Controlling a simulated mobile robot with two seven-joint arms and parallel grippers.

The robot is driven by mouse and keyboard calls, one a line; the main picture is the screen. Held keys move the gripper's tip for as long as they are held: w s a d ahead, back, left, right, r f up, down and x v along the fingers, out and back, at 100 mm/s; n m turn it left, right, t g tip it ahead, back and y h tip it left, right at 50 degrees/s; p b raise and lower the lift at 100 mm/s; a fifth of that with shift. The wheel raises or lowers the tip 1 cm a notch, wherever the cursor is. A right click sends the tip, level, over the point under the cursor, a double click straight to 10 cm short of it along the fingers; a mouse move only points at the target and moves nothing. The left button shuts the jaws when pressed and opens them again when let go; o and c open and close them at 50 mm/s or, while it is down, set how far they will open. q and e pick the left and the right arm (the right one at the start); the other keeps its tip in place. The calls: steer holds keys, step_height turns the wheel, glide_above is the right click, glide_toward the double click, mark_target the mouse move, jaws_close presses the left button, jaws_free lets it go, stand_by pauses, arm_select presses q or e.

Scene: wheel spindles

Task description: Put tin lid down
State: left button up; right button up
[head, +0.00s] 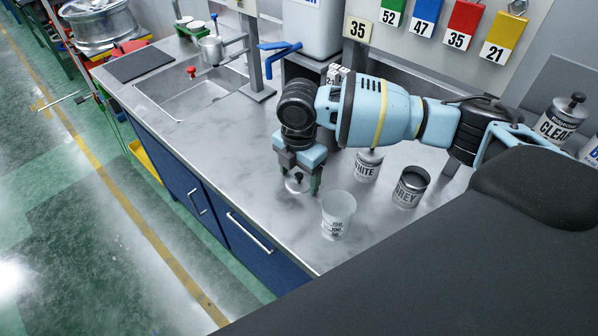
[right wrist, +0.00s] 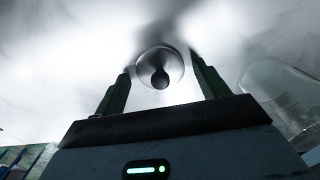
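The tin lid (head: 296,186), a small round metal lid with a dark knob, appears to lie on the grey worktop (head: 225,150), knob up. My right gripper (head: 297,188) points down over it. In the right wrist view the lid (right wrist: 158,57) and its knob (right wrist: 160,78) sit between the two fingers of the gripper (right wrist: 160,88), with a gap on both sides, so the gripper is open. The GREY tin (head: 409,188) stands lidless to the right. My left gripper is not in view.
A translucent measuring cup (head: 338,215) stands close right of my right gripper; it also shows in the right wrist view (right wrist: 280,88). The WHITE tin (head: 367,166) stands behind it. A sink (head: 190,92) is at the far left. The worktop left of the gripper is clear.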

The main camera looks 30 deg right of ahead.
mark_target(299, 175)
steer(key=shift+r, duration=0.15)
step_height(299, 175, up, 12)
steer(key=shift+p, duration=0.4)
stand_by(0.8)
